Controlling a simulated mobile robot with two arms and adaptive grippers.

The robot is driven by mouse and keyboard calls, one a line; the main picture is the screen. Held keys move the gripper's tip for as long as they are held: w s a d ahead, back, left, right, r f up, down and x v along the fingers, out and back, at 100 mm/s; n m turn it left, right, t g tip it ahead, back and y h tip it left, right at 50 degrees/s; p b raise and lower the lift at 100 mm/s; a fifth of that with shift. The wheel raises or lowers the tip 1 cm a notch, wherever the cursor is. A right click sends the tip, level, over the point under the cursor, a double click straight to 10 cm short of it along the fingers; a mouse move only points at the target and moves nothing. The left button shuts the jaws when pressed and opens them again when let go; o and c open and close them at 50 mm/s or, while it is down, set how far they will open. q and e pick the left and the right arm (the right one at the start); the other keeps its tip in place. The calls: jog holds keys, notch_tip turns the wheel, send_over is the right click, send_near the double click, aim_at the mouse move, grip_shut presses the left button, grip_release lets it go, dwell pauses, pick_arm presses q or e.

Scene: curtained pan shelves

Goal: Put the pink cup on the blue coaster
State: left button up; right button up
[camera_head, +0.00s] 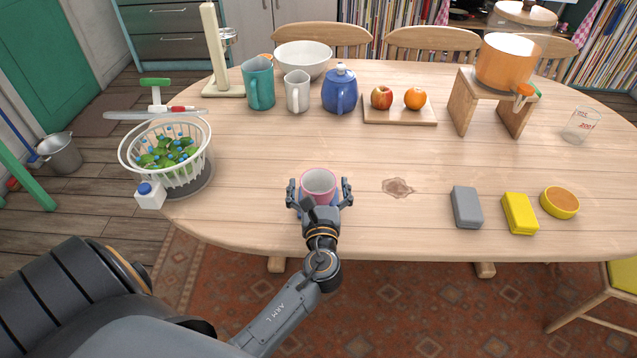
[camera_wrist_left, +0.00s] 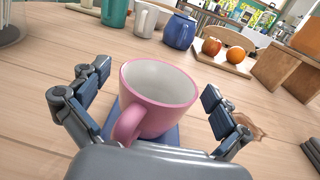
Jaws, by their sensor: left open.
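The pink cup (camera_head: 319,182) stands upright near the front edge of the table, and it also shows in the left wrist view (camera_wrist_left: 155,105). The blue coaster (camera_wrist_left: 170,138) lies under the cup, mostly hidden by it and by my gripper. The cup appears to rest on the coaster. My left gripper (camera_head: 318,190) is open, with one finger on each side of the cup. The left wrist view shows gaps between the fingers and the cup wall. The cup's handle points toward my gripper's palm. My right gripper is not in view.
A teal mug (camera_head: 258,84), a white mug (camera_head: 297,91) and a blue teapot (camera_head: 340,92) stand behind. A colander of greens (camera_head: 170,155) is at left. A grey block (camera_head: 467,207) and yellow sponge (camera_head: 520,213) lie right. The table around the cup is clear.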

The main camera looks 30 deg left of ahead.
pick_arm(q)
jog(key=shift+s+d+f, duration=0.1)
jog(key=shift+s+d, duration=0.15)
jog(key=shift+s, duration=0.05)
jog(key=v, duration=1.1)
jog(key=shift+s+d, duration=0.1)
grip_shut()
dwell(0.3)
dwell(0.8)
jog(key=v, duration=1.2)
dwell(0.7)
